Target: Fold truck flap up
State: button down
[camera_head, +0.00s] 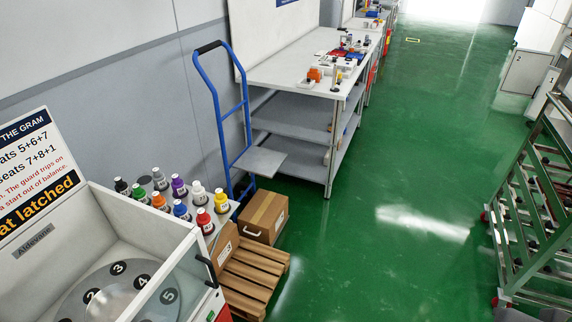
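A blue hand truck (216,92) with a black grip at its top stands upright near the grey wall, left of the workbench. A flat grey flap (260,162) sticks out roughly level from the truck's lower part, toward the bench. The truck's lowest part is hidden behind cardboard boxes and bottles. My gripper is not in view.
A cardboard box (267,214) stands before the truck, beside a wooden pallet (258,262). A guarded machine (148,240) and several bottles stand at left. The workbench (285,72) is behind the flap. A metal rack (520,220) stands right. The green floor (390,190) between is clear.

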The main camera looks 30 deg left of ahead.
aim_at(260, 161)
jog(key=z, duration=0.05)
jog(key=i, duration=2.7)
jog(key=u, duration=2.6)
